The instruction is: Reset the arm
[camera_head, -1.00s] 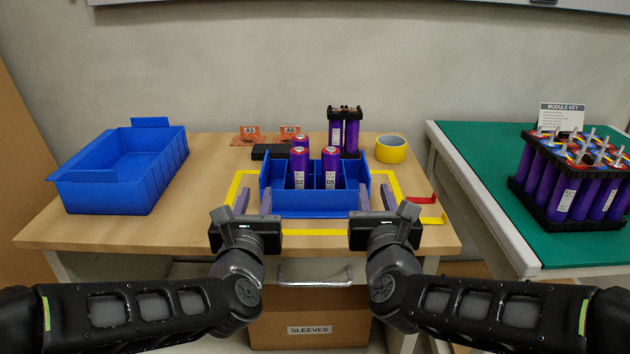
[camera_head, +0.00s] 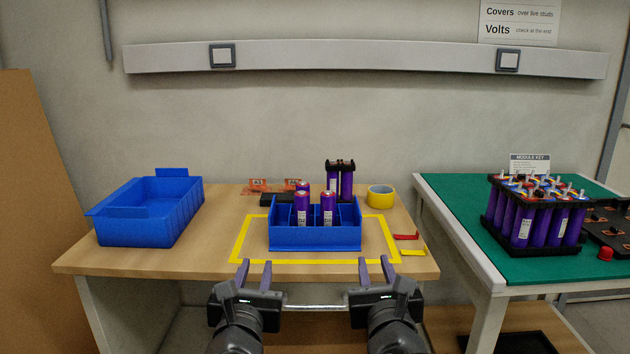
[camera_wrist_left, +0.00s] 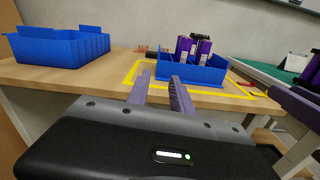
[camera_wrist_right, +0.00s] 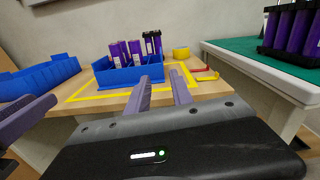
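My left gripper (camera_head: 255,276) is open and empty, with its fingers apart just in front of the wooden table's (camera_head: 150,260) front edge. My right gripper (camera_head: 377,274) is also open and empty in front of the same edge, to the right. Both point toward the blue divided bin (camera_head: 315,239), which sits inside a yellow taped outline and holds several purple cells (camera_head: 328,208). Neither gripper touches the bin. In the left wrist view my left fingers (camera_wrist_left: 158,88) have a clear gap, and in the right wrist view so do my right fingers (camera_wrist_right: 160,92).
An empty blue bin (camera_head: 150,222) stands at the table's left. Behind the divided bin are a purple cell block (camera_head: 340,178) and a yellow tape roll (camera_head: 380,196). At right, a green-topped bench (camera_head: 470,225) carries a cell module (camera_head: 535,215). A drawer handle (camera_head: 315,307) lies between my grippers.

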